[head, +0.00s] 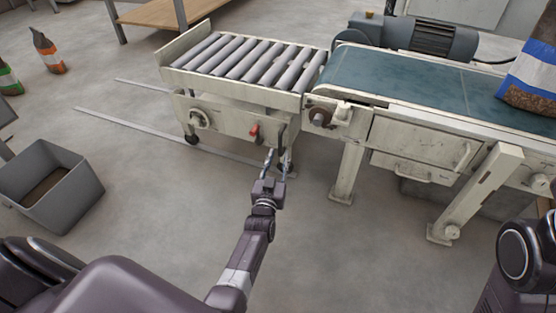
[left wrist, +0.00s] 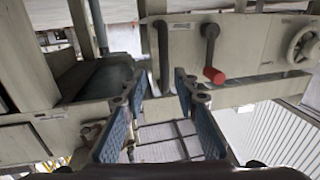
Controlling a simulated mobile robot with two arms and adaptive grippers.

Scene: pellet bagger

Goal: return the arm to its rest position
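My left arm reaches forward from the bottom of the head view. Its gripper (head: 278,158) is in front of the roller cart's side, near the cart's right end. In the left wrist view the two blue-padded fingers (left wrist: 160,88) stand apart, with nothing held between them. A dark bent bar (left wrist: 163,50) on the machine shows beyond the fingertips; I cannot tell how far away it is. A red-ended lever (left wrist: 213,72) is beside it, and it also shows in the head view (head: 254,132). My right gripper is out of view.
The roller cart (head: 225,112) adjoins the green belt conveyor (head: 400,82), which carries a filled bag (head: 532,70) at right. A grey bin (head: 75,190) stands on the floor at left, with bags (head: 48,52) behind it. The floor between bin and conveyor is clear.

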